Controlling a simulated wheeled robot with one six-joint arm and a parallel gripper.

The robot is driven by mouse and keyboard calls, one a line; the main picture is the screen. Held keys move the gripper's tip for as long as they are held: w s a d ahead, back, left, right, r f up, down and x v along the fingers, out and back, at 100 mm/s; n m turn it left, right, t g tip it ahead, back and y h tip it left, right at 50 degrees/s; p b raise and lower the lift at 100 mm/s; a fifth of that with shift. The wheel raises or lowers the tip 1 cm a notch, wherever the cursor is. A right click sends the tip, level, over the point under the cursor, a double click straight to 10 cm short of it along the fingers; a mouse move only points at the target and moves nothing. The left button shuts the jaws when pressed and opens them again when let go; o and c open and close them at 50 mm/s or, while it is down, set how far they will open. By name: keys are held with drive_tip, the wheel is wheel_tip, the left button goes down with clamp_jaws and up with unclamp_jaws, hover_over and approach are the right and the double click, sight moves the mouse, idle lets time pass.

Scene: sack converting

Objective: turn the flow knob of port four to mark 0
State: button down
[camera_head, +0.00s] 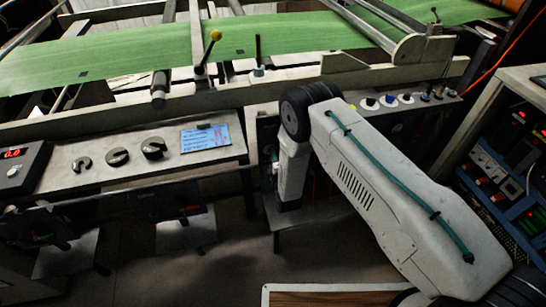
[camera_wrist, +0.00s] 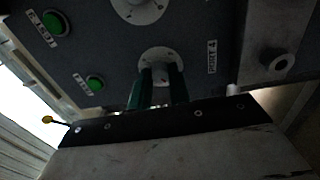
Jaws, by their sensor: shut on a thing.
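In the wrist view a dark panel carries a label reading PORT 4 (camera_wrist: 212,56), turned on its side. Beside it is a round pale dial plate (camera_wrist: 158,54) with small marks around its rim. My gripper (camera_wrist: 157,88) has its two green fingers over this plate, closed on the flow knob (camera_wrist: 159,74) between them. The knob is mostly hidden by the fingers, and its pointer and the mark figures cannot be read. In the head view my arm's wrist hangs down in front of the machine, and it hides the gripper and the knob.
Two green buttons (camera_wrist: 95,83) with small labels sit left of the dial, and another pale dial (camera_wrist: 139,8) above it. A metal fitting (camera_wrist: 279,62) juts out at right. In the head view a control shelf (camera_head: 118,170) stands left of my arm, below green sheeting (camera_head: 120,58).

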drive_tip(key=shift+s+f+n, duration=0.1)
drive_tip(key=shift+n, duration=1.2)
drive_tip(key=c, duration=1.3)
unclamp_jaws()
drive_tip(key=v, duration=0.7)
drive_tip(key=shift+s+d, duration=0.2)
drive_tip(key=shift+s, duration=0.15)
